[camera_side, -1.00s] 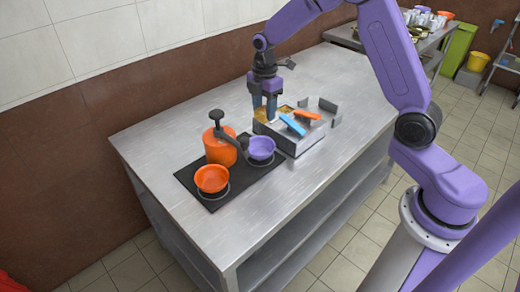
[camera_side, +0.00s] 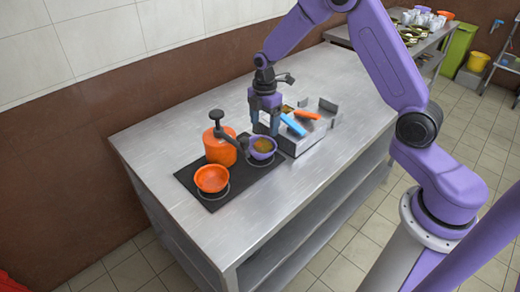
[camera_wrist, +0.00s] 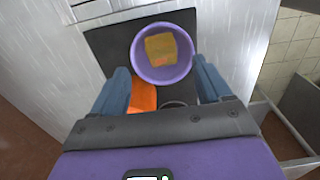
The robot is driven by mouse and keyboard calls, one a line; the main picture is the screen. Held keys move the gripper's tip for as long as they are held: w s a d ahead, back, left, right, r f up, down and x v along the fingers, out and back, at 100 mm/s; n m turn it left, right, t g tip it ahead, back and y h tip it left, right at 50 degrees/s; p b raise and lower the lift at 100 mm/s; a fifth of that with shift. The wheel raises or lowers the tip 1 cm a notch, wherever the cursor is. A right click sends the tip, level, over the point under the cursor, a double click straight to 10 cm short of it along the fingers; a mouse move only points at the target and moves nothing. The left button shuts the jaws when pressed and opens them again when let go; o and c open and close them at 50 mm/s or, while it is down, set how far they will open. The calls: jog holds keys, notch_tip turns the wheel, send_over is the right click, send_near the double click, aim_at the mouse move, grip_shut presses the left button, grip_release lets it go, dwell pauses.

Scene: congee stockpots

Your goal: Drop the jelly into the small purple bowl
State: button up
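The jelly is an amber, see-through block (camera_wrist: 161,48) lying inside the small purple bowl (camera_wrist: 178,76) in the wrist view. In the side view the jelly (camera_side: 262,145) shows as an amber patch within the purple bowl (camera_side: 263,156), which sits on the black plate. My gripper (camera_side: 264,124) is just above and behind the bowl. Its blue fingers are spread wide apart in the wrist view (camera_wrist: 160,68), with nothing between them. The jelly is apart from the fingers.
On the black plate (camera_side: 204,199) stand an orange pot (camera_side: 219,154) with a dark top and an orange bowl (camera_side: 212,179). A metal container (camera_side: 290,147) with blue and orange handles lies right of my gripper. The table front is clear.

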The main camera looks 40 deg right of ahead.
notch_tip(320, 180, up, 18)
jog(key=shift+f, duration=0.25)
dwell(0.5)
jog(key=s+a+m, duration=0.1)
jog(key=s+a, duration=0.3)
jog(key=s, duration=0.4)
jog(key=s+a+m, duration=0.2)
jog(key=s+a, duration=0.3)
jog(key=s, duration=0.3)
jog(key=s+d+f+m, duration=0.1)
jog(key=s+f, duration=0.1)
jog(key=s, duration=0.7)
jog(key=s+d+f+m, duration=0.1)
jog(key=s+d+f, duration=0.1)
jog(key=s, duration=0.8)
jog(key=shift+d+f, duration=0.15)
jog(key=shift+f, duration=0.2)
